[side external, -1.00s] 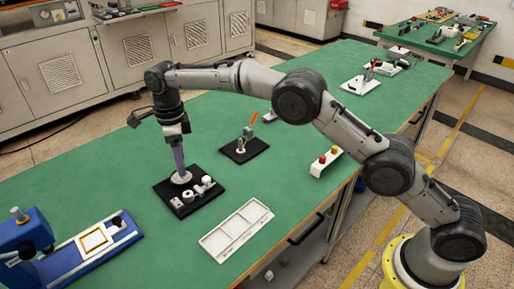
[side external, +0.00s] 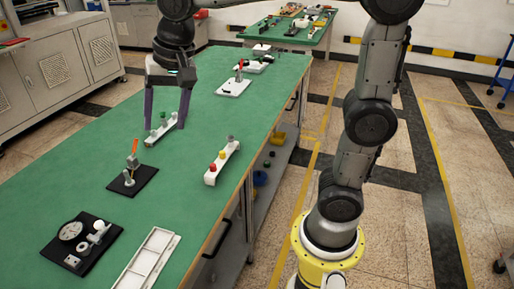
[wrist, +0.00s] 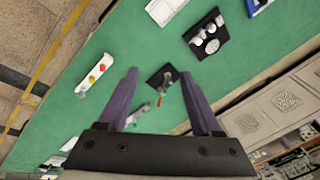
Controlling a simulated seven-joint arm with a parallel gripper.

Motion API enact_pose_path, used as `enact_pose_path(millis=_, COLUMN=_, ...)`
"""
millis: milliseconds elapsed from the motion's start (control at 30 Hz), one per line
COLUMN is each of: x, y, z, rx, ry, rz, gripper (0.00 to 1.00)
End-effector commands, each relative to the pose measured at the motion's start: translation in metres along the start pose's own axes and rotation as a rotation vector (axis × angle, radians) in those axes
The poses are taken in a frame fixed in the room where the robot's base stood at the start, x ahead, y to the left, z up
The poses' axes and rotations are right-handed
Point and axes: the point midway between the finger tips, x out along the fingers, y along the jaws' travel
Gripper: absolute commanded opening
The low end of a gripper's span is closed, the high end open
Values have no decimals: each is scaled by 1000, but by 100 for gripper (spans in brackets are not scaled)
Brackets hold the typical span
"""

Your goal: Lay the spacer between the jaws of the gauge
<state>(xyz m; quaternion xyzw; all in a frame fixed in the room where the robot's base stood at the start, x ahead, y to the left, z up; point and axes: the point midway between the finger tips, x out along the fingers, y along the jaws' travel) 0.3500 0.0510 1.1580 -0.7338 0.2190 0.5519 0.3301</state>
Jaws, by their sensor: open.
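My gripper (side external: 165,126) is open, its two long purple fingers pointing down over the far part of the green table. In the side external view a low white bar (side external: 155,138) with small upright parts lies below and between the fingertips; I cannot tell if they touch it. The bar also shows between the fingers in the wrist view (wrist: 138,115). It may be the gauge, but its jaws are too small to make out. A black plate (side external: 72,262) at the near left carries a round disc (side external: 72,231) and several small pale parts; I cannot tell which is the spacer.
A black plate with an orange-handled clamp (side external: 134,147) stands between the parts plate and my gripper. A white button box (side external: 222,163) sits near the table's right edge. A white tray (side external: 153,257) lies in front. More fixtures (side external: 233,88) stand farther back. Green table between them is clear.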

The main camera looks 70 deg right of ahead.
Motion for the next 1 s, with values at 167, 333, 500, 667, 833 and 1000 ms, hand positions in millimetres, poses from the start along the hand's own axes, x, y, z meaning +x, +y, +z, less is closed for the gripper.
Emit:
enact_pose_path(millis=167, x=-17, y=74, z=34, rx=-298, ry=69, rz=-40, gripper=66)
enact_pose_path(millis=333, x=-11, y=133, z=68, rx=-568, ry=137, rz=-49, gripper=66)
enact_pose_path(millis=500, x=1, y=168, z=91, rx=-748, ry=183, rz=-43, gripper=66)
enact_pose_path(millis=667, x=7, y=178, z=98, rx=-812, ry=199, rz=-38, gripper=66)
enact_pose_path(millis=833, x=7, y=179, z=98, rx=-817, ry=199, rz=-37, gripper=66)
enact_pose_path(millis=1000, x=7, y=178, z=98, rx=-816, ry=199, rz=-37, gripper=66)
